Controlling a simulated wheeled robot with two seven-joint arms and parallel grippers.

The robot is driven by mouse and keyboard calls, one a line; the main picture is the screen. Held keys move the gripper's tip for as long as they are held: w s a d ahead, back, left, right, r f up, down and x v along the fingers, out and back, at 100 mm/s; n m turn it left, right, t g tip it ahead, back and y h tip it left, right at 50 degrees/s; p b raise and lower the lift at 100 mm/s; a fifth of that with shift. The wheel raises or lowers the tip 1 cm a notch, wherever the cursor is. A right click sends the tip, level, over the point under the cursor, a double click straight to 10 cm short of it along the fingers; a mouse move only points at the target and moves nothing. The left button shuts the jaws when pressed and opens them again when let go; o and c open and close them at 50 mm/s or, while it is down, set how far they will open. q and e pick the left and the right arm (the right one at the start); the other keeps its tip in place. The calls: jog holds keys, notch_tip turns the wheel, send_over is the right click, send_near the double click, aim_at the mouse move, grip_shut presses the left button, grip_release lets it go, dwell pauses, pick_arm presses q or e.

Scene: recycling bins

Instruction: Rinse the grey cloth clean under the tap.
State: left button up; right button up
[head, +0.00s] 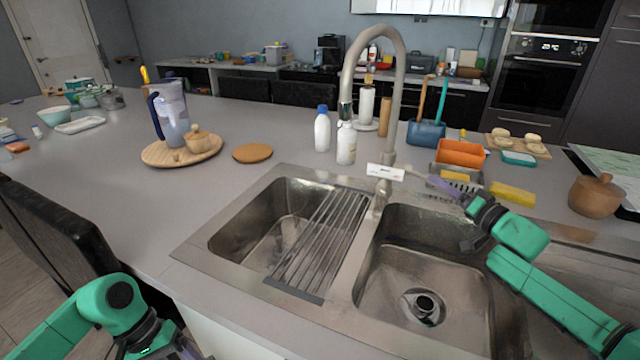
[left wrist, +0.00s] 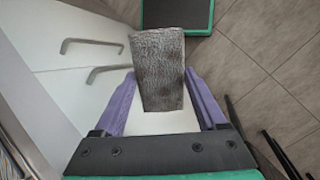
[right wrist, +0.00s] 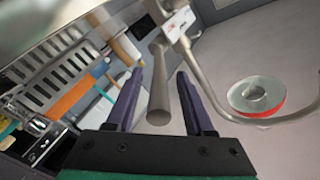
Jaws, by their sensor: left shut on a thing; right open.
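The grey cloth (left wrist: 160,68) shows in the left wrist view, textured and blotched darker. My left gripper (left wrist: 158,95) is shut on it, with the cloth sticking out beyond the purple fingers. In the head view the left arm is at the lower left, and the cloth is out of sight. The tap (head: 396,100) arches up behind the double sink (head: 345,240). My right gripper (head: 450,212) is open above the right basin, near the tap's base. In the right wrist view a grey rod (right wrist: 159,85), apparently the tap's lever, shows between its fingers; contact cannot be told.
A drying rack (head: 320,240) covers part of the left basin. Two bottles (head: 346,143) stand behind the sink. An orange container (head: 460,153) and a yellow sponge (head: 512,194) lie near the right arm. The counter left of the sink has free room.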

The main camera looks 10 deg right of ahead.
jog(key=shift+w, duration=0.45)
jog(key=shift+s, duration=0.1)
grip_shut()
dwell(1.0)
